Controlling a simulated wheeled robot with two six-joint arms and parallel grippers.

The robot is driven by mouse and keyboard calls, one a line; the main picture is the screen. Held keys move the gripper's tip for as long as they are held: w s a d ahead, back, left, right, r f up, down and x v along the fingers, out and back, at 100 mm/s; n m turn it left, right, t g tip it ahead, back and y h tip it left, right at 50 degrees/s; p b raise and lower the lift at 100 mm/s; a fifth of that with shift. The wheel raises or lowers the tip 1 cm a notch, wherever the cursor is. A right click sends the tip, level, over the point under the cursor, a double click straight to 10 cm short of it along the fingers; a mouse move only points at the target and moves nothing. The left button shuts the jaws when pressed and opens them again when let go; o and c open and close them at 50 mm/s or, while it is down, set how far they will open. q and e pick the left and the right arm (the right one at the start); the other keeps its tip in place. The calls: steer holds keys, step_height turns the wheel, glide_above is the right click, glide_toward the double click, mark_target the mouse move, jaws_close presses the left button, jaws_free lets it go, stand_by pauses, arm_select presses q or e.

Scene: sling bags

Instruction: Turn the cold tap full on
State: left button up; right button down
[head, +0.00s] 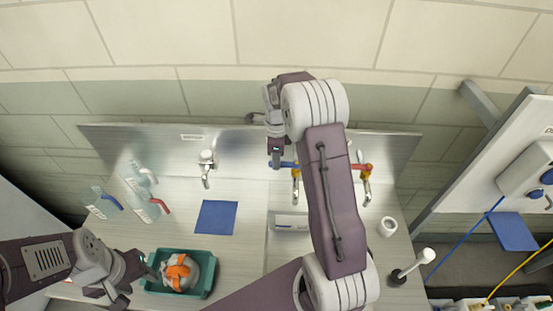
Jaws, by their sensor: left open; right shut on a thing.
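The cold tap (296,188) is a brass-and-chrome tap with a blue lever (289,165), standing at the back of the steel counter. The lever lies roughly sideways in the picture. My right gripper (276,163) is at the lever's left end, shut on it. My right arm hides part of the area to the right of the tap. A similar tap with a red lever (364,169) stands further right. My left gripper (146,272) is open and empty at the left edge of the teal tray. I cannot tell whether water runs.
The teal tray (207,290) holds a grey and orange bundle. Bottles with red and blue handles (148,205) stand at the left. A blue cloth (216,217), another tap (206,166) and a white cup (387,227) are on the counter.

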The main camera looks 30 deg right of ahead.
steer(key=shift+s+d+n, duration=0.4)
steer(key=shift+s+n, duration=1.15)
steer(key=shift+n, duration=1.4)
steer(key=shift+s+d+n, duration=0.35)
steer(key=shift+s+n, duration=1.2)
steer(key=shift+n, duration=1.45)
steer(key=shift+s+d+n, duration=0.4)
steer(key=shift+s+n, duration=1.15)
steer(key=shift+n, duration=1.4)
steer(key=c, duration=1.3)
jaws_free()
steer(key=shift+o, duration=0.3)
steer(key=shift+s, duration=0.1)
steer(key=shift+r, duration=0.15)
